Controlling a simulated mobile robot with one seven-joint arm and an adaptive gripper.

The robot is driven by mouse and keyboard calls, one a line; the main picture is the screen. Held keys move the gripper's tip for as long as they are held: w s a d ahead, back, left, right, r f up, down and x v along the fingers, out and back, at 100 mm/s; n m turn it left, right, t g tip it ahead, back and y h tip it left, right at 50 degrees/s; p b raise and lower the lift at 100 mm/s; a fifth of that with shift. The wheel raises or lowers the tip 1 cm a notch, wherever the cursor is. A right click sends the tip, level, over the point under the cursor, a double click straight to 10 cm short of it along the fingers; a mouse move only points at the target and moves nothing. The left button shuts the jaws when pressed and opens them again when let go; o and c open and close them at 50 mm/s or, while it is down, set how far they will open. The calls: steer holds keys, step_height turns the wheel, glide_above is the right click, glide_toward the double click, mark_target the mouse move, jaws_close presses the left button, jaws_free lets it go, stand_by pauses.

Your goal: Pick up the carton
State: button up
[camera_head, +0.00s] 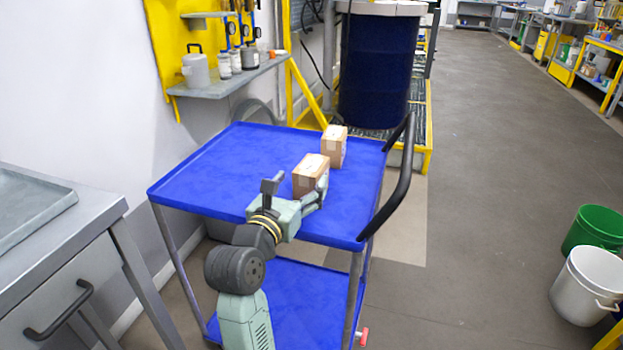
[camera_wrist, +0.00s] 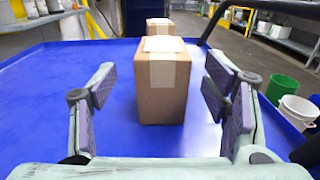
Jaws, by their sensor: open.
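Two brown cartons stand upright on the blue cart top (camera_head: 225,165). The nearer carton (camera_head: 308,177) has pale tape and a white label on top; in the wrist view this carton (camera_wrist: 163,95) is centred ahead, between and beyond the fingertips. The farther carton (camera_head: 335,147) stands behind it, and its top (camera_wrist: 160,27) shows partly hidden behind the nearer one in the wrist view. My gripper (camera_head: 298,190) is low over the cart top, open and empty, and faces the nearer carton. Its two fingers (camera_wrist: 166,85) are spread wider than the carton.
The cart's black handle (camera_head: 398,185) rises along its right edge. A dark blue drum (camera_head: 376,70) stands behind the cart. A grey workbench (camera_head: 90,215) is at the left. Green (camera_head: 595,228) and white (camera_head: 585,285) buckets stand on the floor at right. The cart top's left part is clear.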

mark_target(310, 167)
steer(key=shift+p+x, duration=0.55)
steer(key=shift+x, duration=2.25)
steer(key=shift+d, duration=0.15)
steer(key=shift+s, duration=0.1)
steer(key=shift+c, duration=0.4)
steer(key=c, duration=1.2)
steer(key=shift+c, duration=0.5)
steer(key=shift+r, duration=0.15)
